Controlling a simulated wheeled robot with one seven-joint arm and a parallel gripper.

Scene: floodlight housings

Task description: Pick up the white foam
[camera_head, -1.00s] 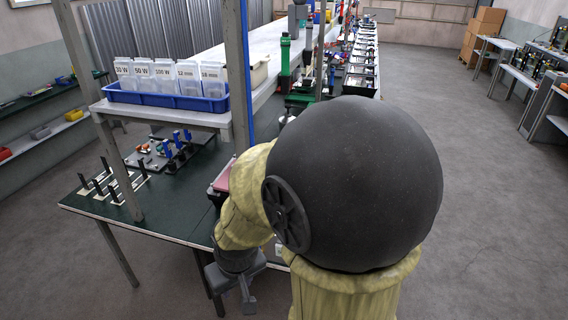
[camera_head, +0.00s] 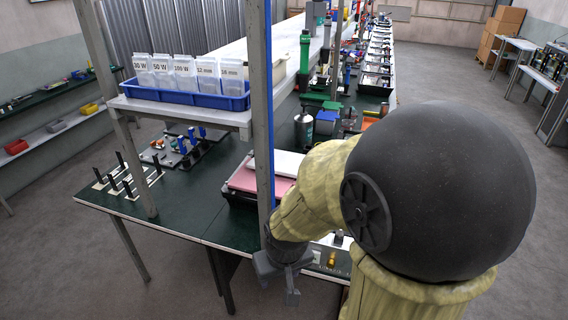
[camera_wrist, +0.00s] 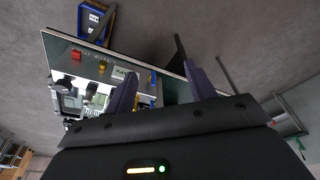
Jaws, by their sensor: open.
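A white foam slab (camera_head: 287,163) lies in or on a dark tray (camera_head: 235,199) on the green table, in the camera_head view. It is beside and behind a pink foam slab (camera_head: 250,182). A grey upright post and my arm cover parts of the tray. My gripper (camera_head: 291,285) hangs at the near edge of the table, below and in front of the tray, apart from both slabs. In the camera_wrist view my gripper (camera_wrist: 158,84) has its two fingers spread with nothing between them. I cannot make out the white foam there.
A grey post (camera_head: 258,110) carries a shelf with a blue bin (camera_head: 180,98) of labelled bags. A dark spray-like bottle (camera_head: 304,130) stands behind the tray. Black clips (camera_head: 128,180) stand at the table's left. The grey floor in front is free.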

